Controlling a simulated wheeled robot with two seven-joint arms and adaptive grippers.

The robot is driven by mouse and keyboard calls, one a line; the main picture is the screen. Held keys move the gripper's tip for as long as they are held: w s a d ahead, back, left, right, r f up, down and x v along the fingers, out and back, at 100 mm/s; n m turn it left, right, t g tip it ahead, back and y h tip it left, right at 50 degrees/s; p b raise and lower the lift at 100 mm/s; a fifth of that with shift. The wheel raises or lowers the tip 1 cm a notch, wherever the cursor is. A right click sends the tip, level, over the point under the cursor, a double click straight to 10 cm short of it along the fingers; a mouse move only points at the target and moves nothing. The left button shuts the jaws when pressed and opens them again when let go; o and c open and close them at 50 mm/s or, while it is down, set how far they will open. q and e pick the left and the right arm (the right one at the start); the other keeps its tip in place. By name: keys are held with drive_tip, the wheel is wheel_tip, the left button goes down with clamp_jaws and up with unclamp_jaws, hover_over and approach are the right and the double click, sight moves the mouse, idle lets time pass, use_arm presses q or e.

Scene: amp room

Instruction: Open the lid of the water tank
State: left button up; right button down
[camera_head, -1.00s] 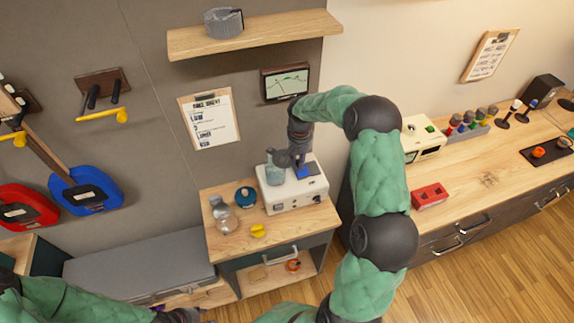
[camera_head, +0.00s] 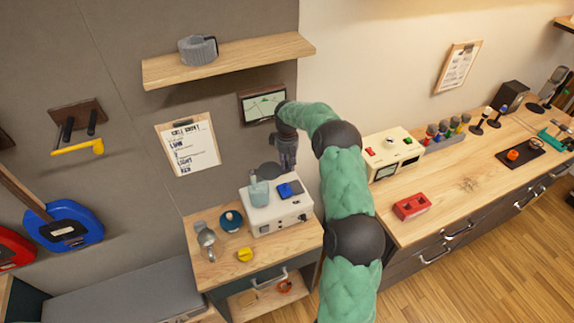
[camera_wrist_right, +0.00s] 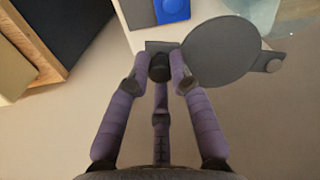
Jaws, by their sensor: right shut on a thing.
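A cream machine (camera_head: 262,217) with a blue part (camera_head: 290,188) on top stands on the wooden cabinet. A translucent teal water tank (camera_head: 259,194) stands on its left side; glass shows at the top right of the right wrist view (camera_wrist_right: 286,14). My right gripper (camera_head: 286,166) is above the machine's back edge. In the right wrist view a grey round lid (camera_wrist_right: 225,52) with a side tab lies before the fingers. My right gripper (camera_wrist_right: 160,66) is shut on the dark knob at the lid's left end. Whether the lid touches the tank is unclear. My left gripper is out of view.
A metal jug (camera_head: 204,236), a dark teal round item (camera_head: 231,221) and a yellow item (camera_head: 245,255) stand left of the machine. A wall screen (camera_head: 263,105) is close behind my right gripper. A wooden counter (camera_head: 465,185) lies to the right.

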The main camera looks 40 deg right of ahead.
drive_tip(key=shift+w+d, duration=0.1)
drive_tip(key=shift+w, duration=0.05)
idle(0.3)
drive_tip(key=c, duration=1.1)
unclamp_jaws()
drive_tip(key=shift+r, duration=0.15)
wheel_tip(320, 180, up, 12)
drive_tip(key=shift+f, duration=0.2)
